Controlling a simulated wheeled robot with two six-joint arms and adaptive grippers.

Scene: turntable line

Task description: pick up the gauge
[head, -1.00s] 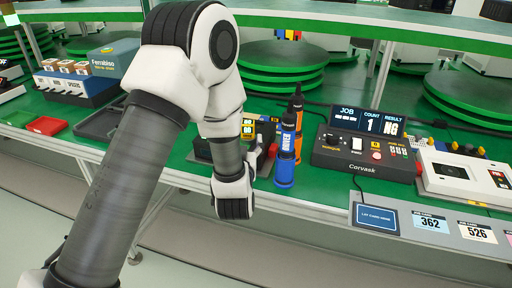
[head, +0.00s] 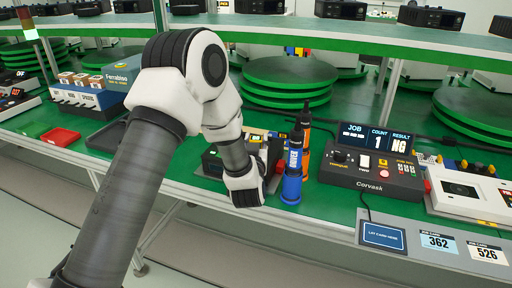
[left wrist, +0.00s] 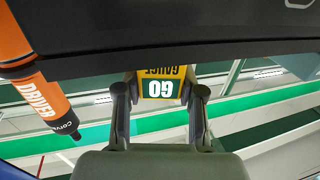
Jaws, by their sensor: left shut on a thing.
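The gauge (left wrist: 163,86) is a yellow and green block with "GO" and "GAUGE" on it, upside down in the left wrist view. My left gripper (left wrist: 161,92) is shut on it, with one finger on each side. In the head view my left wrist (head: 243,186) hangs at the bench's front edge, left of the blue driver, and hides most of the fingers and the gauge. Whether the gauge is clear of its support cannot be told. My right gripper is not in view.
A blue driver (head: 292,170) and an orange driver (head: 305,140) stand close right of my left wrist. The orange one (left wrist: 38,95) also shows in the left wrist view. Right of them is a black job counter box (head: 372,178). A red tray (head: 60,137) lies left.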

